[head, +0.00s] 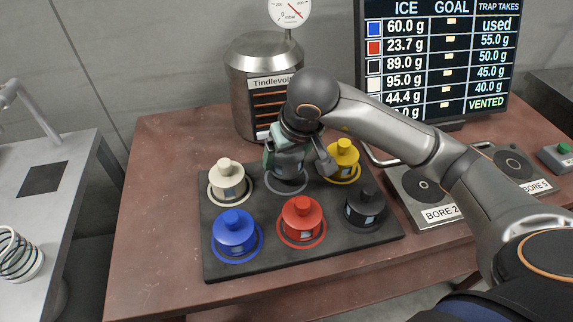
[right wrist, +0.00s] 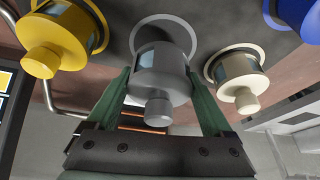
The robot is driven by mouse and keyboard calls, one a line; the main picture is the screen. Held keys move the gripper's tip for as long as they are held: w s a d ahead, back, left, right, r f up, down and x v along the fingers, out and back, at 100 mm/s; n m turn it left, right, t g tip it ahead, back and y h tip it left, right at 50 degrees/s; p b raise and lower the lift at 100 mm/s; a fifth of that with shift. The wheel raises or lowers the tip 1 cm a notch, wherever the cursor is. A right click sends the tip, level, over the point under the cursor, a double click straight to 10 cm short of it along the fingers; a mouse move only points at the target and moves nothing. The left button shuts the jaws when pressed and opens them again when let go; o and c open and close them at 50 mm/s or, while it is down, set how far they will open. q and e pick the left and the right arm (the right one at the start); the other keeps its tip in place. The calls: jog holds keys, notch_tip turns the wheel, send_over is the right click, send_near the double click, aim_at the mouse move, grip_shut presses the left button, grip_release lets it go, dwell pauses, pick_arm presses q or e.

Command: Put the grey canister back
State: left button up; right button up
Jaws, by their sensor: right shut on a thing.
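The grey canister (right wrist: 160,78) sits between the two green fingers of my right gripper (right wrist: 160,90) in the right wrist view, its knob toward the camera. The gripper is shut on it. In the head view my right gripper (head: 290,152) is over the grey ring (head: 288,188) in the back middle of the dark tray (head: 270,258) and hides most of the canister. The canister's base is at the ring; I cannot tell whether it touches the tray. My left gripper is not in view.
Cream (head: 227,182), yellow (head: 343,160), blue (head: 236,233), red (head: 301,220) and black (head: 366,208) canisters stand close around on their rings. A steel vessel labelled Tindlevolt (head: 243,85) stands behind. Bore plates (head: 420,195) lie right, below a display board (head: 440,55).

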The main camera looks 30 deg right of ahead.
notch_tip(320, 180, down, 3)
jog(key=shift+a+r, duration=0.1)
jog(key=shift+r, duration=0.05)
